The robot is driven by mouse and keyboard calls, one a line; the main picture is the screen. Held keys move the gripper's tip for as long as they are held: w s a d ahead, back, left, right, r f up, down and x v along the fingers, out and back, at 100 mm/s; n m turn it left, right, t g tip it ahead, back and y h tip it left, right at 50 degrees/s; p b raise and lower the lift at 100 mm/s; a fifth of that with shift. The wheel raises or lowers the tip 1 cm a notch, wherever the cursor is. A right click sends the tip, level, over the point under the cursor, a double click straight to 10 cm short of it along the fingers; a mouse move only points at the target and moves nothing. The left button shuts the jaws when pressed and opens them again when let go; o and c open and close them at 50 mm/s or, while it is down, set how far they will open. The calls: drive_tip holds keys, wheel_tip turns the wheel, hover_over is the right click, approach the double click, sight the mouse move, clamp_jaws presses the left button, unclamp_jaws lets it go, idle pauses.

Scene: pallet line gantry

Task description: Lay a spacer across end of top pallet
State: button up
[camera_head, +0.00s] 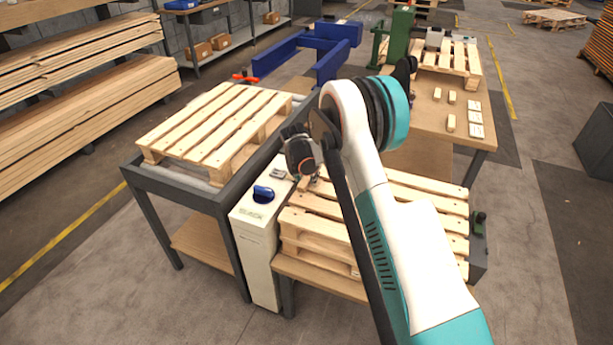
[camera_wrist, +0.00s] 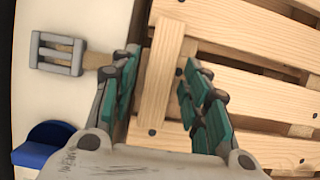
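A stack of wooden pallets (camera_head: 322,231) stands on a low bench in the middle of the head view. Its top boards (camera_wrist: 235,60) fill the right of the wrist view. A short pale wooden spacer (camera_wrist: 162,72) lies across the board ends at the left end of the top pallet. My gripper (camera_wrist: 158,92) is over that end, its teal-padded fingers on either side of the spacer. Small gaps show between fingers and spacer, so it looks open. In the head view my gripper (camera_head: 309,180) is small and the arm hides much of the stack.
A white cabinet (camera_head: 256,250) with a blue holder (camera_head: 263,193) and a grey buckle-like fitting (camera_wrist: 57,54) adjoins the stack. Another pallet (camera_head: 215,130) lies on the left table. Several small wooden blocks (camera_head: 451,122) lie on the right workbench.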

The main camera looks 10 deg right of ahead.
drive_tip(key=s+r+m+p, duration=0.15)
drive_tip(key=s+r, duration=0.25)
drive_tip(key=r, duration=0.4)
drive_tip(key=s+a+r+m+p, duration=0.1)
drive_tip(key=s+r+m, duration=0.25)
drive_tip(key=r, duration=0.45)
drive_tip(key=s+r+m+p, duration=0.15)
drive_tip(key=s+r, duration=0.25)
drive_tip(key=r, duration=0.4)
drive_tip(key=s+r+m+t+y, duration=0.1)
drive_tip(key=s+r+m+t, duration=0.1)
drive_tip(key=s+r+m, duration=0.75)
drive_tip(key=s+d+m+t+y, duration=0.1)
drive_tip(key=s+m, duration=1.1)
drive_tip(key=s, duration=1.4)
drive_tip(key=shift+r+m+t+y, duration=0.15)
drive_tip(key=shift+m+t+y, duration=0.15)
drive_tip(key=shift+m, duration=0.1)
